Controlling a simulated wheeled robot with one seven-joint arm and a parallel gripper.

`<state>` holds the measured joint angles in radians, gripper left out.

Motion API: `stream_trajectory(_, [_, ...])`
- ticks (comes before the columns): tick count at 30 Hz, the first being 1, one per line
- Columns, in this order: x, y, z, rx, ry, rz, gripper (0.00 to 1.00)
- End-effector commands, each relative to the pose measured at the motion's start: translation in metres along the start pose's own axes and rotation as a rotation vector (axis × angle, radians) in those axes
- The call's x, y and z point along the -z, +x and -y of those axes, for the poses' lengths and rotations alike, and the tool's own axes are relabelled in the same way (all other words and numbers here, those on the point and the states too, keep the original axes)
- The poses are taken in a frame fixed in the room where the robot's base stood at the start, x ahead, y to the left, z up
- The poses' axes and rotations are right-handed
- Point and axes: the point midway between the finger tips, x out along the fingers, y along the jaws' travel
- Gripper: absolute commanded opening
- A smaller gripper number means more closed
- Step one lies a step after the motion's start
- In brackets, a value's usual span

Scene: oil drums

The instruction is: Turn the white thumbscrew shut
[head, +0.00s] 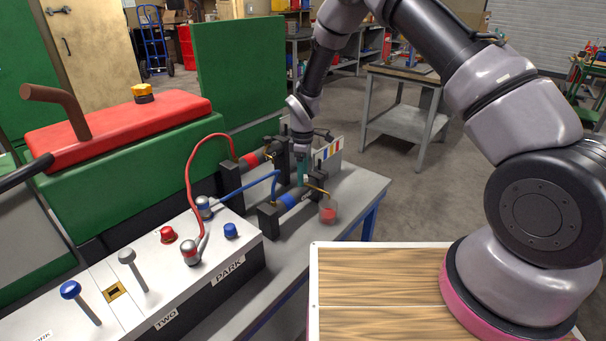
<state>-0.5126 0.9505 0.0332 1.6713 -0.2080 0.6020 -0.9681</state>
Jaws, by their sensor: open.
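My gripper (303,172) points down over the hydraulic cylinders on the grey bench at the centre. Its fingers are open and small in the picture. They are just above the black cylinder with a blue band (288,202). A black cylinder with a red band (252,159) lies behind and to the left. I cannot clearly pick out the white thumbscrew; the fingers and wrist cover part of the fittings there. I cannot tell whether the fingers touch anything.
Red (189,180) and blue (243,187) hoses arch on the left. A lever console (195,262) stands in front, a green and red machine (130,125) at left.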

Motion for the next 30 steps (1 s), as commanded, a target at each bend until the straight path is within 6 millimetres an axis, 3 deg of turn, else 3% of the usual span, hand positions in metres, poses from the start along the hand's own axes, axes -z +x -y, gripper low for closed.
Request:
stream_trajectory(6, [0.0000, 0.0003, -0.0002, 0.000, 0.000, 0.000, 0.71])
stream_trajectory(7, [-0.0001, 0.0003, -0.0002, 0.000, 0.000, 0.000, 0.67])
stream_trajectory(12, [-0.0002, 0.0002, -0.0002, 0.000, 0.000, 0.000, 0.02])
stream_trajectory(22, [-0.0003, 0.0001, -0.0004, -0.001, 0.029, 0.000, 0.00])
stream_trajectory(30, [-0.0006, 0.0003, -0.0004, 0.000, 0.175, 0.002, 0.00])
